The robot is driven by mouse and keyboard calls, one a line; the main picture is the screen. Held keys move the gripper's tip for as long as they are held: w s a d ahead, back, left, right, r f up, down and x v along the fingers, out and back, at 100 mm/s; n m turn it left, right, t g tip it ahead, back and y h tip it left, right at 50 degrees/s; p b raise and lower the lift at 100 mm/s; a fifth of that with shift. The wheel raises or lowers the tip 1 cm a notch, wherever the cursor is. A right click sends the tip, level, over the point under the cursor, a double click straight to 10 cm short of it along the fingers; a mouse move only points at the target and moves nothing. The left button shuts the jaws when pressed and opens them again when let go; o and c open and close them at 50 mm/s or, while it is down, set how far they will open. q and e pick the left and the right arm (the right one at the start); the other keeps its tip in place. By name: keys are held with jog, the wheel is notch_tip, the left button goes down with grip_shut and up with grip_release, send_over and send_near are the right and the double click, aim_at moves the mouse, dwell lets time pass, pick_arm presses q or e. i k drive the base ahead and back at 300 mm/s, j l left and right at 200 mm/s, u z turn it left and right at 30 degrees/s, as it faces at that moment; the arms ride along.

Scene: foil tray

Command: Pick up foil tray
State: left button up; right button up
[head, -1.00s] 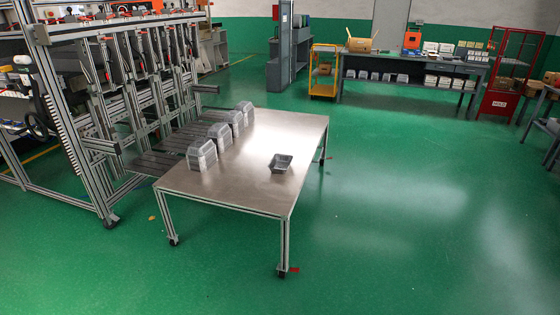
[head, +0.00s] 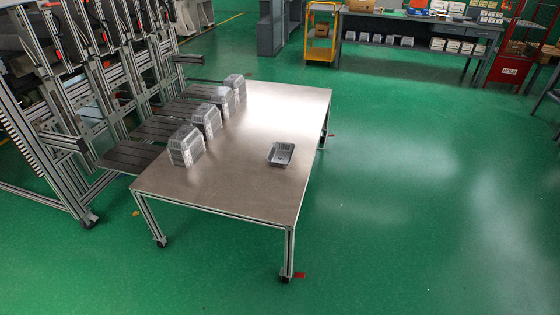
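A single small grey foil tray (head: 281,154) lies open side up on the steel-topped table (head: 240,185), near the table's right edge. Several stacks of foil trays stand along the table's left edge; the nearest stack (head: 186,146) is at the front left and another stack (head: 207,121) is behind it. Neither of my grippers shows in the head view.
A metal-framed machine (head: 75,90) with dark slats (head: 130,156) adjoins the table's left side. The green floor (head: 400,200) is clear in front and to the right. A grey workbench (head: 420,58), yellow cart (head: 321,35) and red rack (head: 510,60) stand at the back.

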aim_at(280, 154)
jog(key=i+j+z, duration=0.3)
jog(key=i+j, duration=0.15)
jog(key=i+j+z, duration=0.3)
jog(key=i+j, duration=0.3)
jog(key=i+j+z, duration=0.3)
jog(key=i+j, duration=0.15)
jog(key=j, duration=0.2)
